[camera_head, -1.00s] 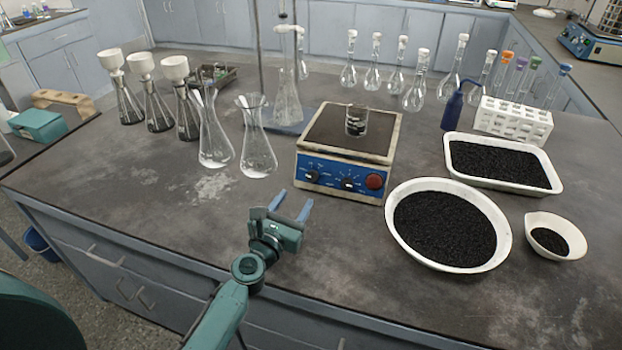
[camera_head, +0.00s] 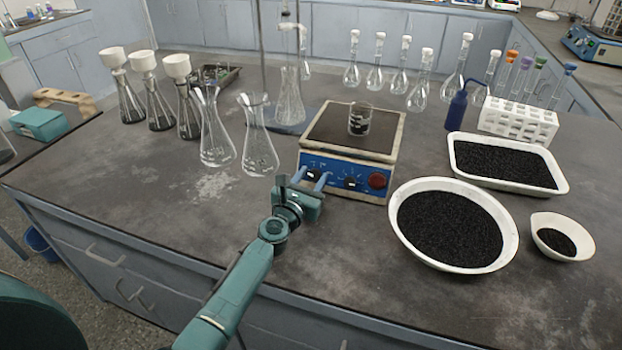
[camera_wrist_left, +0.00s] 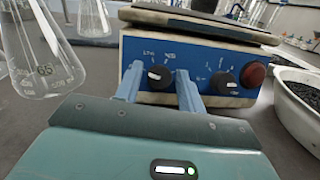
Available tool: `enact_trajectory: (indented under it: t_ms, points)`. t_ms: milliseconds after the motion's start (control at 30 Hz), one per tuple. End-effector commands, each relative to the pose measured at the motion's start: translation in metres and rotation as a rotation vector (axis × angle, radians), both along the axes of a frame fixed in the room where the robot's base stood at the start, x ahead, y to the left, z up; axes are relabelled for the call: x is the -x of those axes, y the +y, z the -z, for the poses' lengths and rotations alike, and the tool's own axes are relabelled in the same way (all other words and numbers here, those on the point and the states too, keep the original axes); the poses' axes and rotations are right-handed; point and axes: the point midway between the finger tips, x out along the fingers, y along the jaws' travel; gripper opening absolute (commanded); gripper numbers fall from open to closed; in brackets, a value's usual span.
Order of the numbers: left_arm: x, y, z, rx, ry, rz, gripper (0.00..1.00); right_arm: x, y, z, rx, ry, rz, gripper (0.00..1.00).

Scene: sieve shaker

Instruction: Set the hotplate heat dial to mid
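The hotplate (camera_head: 330,128) has a blue front panel with two black dials and a red knob (camera_head: 377,181). The left dial (camera_wrist_left: 158,77) has lettering around its top, too blurred to read surely; its white mark points roughly left. The right dial (camera_head: 352,183) also shows in the left wrist view (camera_wrist_left: 224,83). My left gripper (camera_head: 308,178) is open at the panel. In the left wrist view its two blue fingers (camera_wrist_left: 159,86) stand on either side of the left dial, with gaps visible. My right gripper is not in view.
A beaker (camera_head: 360,121) with black grains stands on the hotplate. Two conical flasks (camera_head: 258,150) stand close to its left. A round white bowl (camera_head: 402,235) of black grains lies close at the right.

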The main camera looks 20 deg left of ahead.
Motion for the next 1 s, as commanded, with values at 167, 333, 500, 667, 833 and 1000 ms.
enact_trajectory:
  t_ms: [167, 333, 500, 667, 833, 1000]
  points:
    - [0.0002, 0.0001, 0.0001, 0.0, 0.0, 0.0, 0.24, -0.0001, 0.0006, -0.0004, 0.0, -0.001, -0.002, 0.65]
    - [0.0003, 0.0, 0.0001, 0.0, 0.0, 0.0, 0.1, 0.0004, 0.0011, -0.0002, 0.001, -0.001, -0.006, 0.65]
    - [0.0003, 0.0, 0.0001, -0.002, 0.0, 0.001, 0.04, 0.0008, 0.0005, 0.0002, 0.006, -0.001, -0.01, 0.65]
    - [0.0003, 0.0003, 0.0, -0.024, -0.001, 0.009, 0.04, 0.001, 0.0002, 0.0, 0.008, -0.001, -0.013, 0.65]
    - [0.0001, 0.0007, -0.0004, -0.089, -0.003, 0.036, 0.04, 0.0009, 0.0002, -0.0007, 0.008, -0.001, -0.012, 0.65]
    - [-0.0001, 0.0014, -0.001, -0.203, -0.007, 0.081, 0.04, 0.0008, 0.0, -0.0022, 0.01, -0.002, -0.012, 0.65]
